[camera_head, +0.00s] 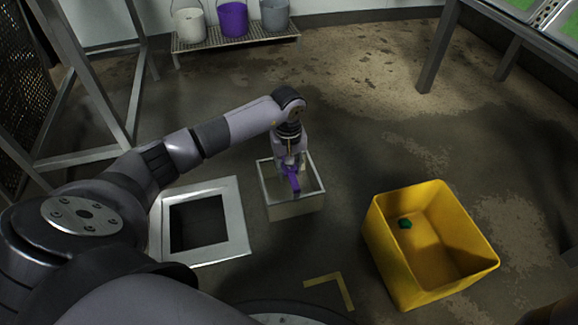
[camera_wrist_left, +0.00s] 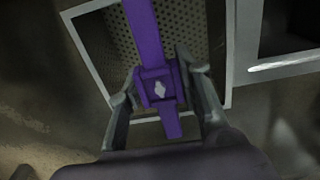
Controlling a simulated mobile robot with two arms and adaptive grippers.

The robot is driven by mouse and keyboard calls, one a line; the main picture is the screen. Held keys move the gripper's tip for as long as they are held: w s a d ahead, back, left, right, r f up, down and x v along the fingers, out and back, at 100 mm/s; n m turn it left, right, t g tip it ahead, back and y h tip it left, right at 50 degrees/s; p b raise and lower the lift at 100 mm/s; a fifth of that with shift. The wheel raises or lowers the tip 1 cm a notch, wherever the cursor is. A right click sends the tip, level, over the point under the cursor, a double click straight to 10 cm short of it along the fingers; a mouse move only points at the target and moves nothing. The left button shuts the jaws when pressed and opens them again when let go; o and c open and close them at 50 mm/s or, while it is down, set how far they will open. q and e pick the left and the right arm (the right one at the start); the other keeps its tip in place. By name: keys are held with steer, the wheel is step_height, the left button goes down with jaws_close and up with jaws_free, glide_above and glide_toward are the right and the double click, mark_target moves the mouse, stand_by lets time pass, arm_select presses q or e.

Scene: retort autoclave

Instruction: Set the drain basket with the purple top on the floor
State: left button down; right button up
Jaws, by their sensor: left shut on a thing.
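The drain basket (camera_head: 297,208) is a pale open box with perforated inner walls, also in the left wrist view (camera_wrist_left: 88,50). A purple bar (camera_head: 293,181) with a raised block crosses its top. My left gripper (camera_head: 291,165) reaches down from above and is shut on the purple block, with a finger on each side (camera_wrist_left: 160,98). The basket is upright, just right of the square drain opening (camera_head: 242,222). I cannot tell whether its bottom touches the floor. My right gripper is not in view.
A yellow bin (camera_head: 381,250) with a small green thing (camera_head: 405,223) inside stands to the right. A yellow corner mark (camera_head: 342,280) is on the floor in front. White, purple and grey buckets stand on a low rack (camera_head: 240,41) at the back. Floor behind the basket is clear.

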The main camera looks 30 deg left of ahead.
arm_select(q)
steer(key=shift+f+b, duration=1.6)
steer(key=shift+f, duration=1.5)
steer(key=c, duration=1.1)
jaws_free()
steer(key=shift+o, duration=0.6)
steer(key=shift+f, duration=0.1)
steer(key=o, duration=0.7)
steer(key=shift+c, duration=0.2)
